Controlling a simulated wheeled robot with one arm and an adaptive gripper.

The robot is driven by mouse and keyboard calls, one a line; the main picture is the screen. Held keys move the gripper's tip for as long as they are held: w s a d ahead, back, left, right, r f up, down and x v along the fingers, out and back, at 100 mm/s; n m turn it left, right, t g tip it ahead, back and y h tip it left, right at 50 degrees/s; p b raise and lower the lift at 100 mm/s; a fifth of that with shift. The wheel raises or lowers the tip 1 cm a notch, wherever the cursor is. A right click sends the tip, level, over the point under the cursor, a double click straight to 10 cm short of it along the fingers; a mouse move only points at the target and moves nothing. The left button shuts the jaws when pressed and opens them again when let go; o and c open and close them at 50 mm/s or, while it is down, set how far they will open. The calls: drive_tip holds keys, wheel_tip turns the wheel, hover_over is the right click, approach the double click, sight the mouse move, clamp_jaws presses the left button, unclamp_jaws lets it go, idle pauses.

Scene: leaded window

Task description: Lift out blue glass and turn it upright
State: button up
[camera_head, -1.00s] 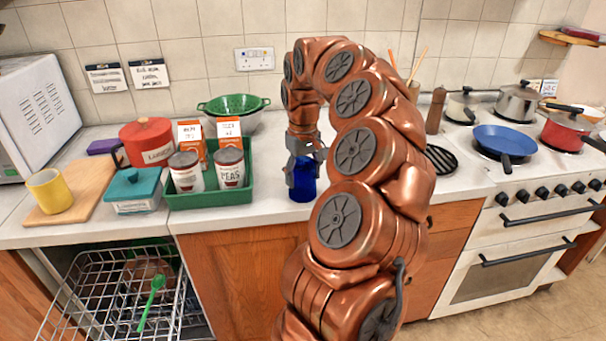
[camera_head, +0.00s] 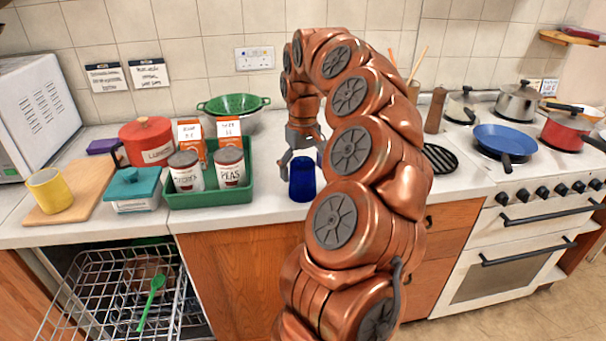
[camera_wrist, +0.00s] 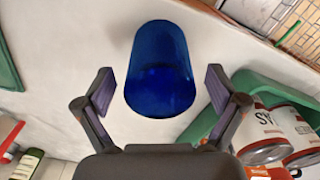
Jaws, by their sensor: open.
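The blue glass (camera_head: 302,181) stands on the white worktop, right of the green tray. I cannot tell for sure whether its mouth or its base is on top. My gripper (camera_head: 302,158) is just behind and above it, with its fingers spread. In the wrist view the blue glass (camera_wrist: 160,65) shows ahead of the open fingers of my gripper (camera_wrist: 162,88), one finger on each side and clear gaps between them and the glass. Nothing is held.
The green tray (camera_head: 207,198) with tins and cartons is close on the left. A dish rack (camera_head: 100,285) with a green spoon (camera_head: 151,302) is pulled out below at the left. The stove with a blue pan (camera_head: 505,139) is at the right. Bare worktop (camera_head: 272,212) surrounds the glass.

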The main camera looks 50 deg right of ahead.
wheel_tip(320, 180, up, 10)
drive_tip(key=shift+f, duration=0.1)
drive_tip(key=shift+r, duration=0.2)
idle(0.4)
drive_tip(key=shift+a, duration=0.1)
drive_tip(key=shift+w+a+r, duration=0.15)
drive_tip(key=shift+a+r, duration=0.05)
drive_tip(key=shift+a, duration=0.1)
drive_tip(key=s+a+n+p, duration=0.2)
drive_tip(key=a, duration=0.9)
drive_tip(key=s+a+n+p, duration=0.1)
drive_tip(key=s+a+n, duration=0.15)
drive_tip(key=a, duration=0.85)
drive_tip(key=s+a+f+g+p, duration=0.1)
drive_tip(key=s+a+f, duration=0.4)
drive_tip(key=s, duration=0.4)
drive_tip(key=s+a+f+m+p, duration=0.1)
drive_tip(key=s+a+f, duration=0.3)
drive_tip(key=s, duration=0.6)
drive_tip(key=shift+s+a+f+g+p, duration=0.25)
drive_tip(key=shift+a+f+g+p, duration=0.15)
drive_tip(key=shift+f, duration=0.25)
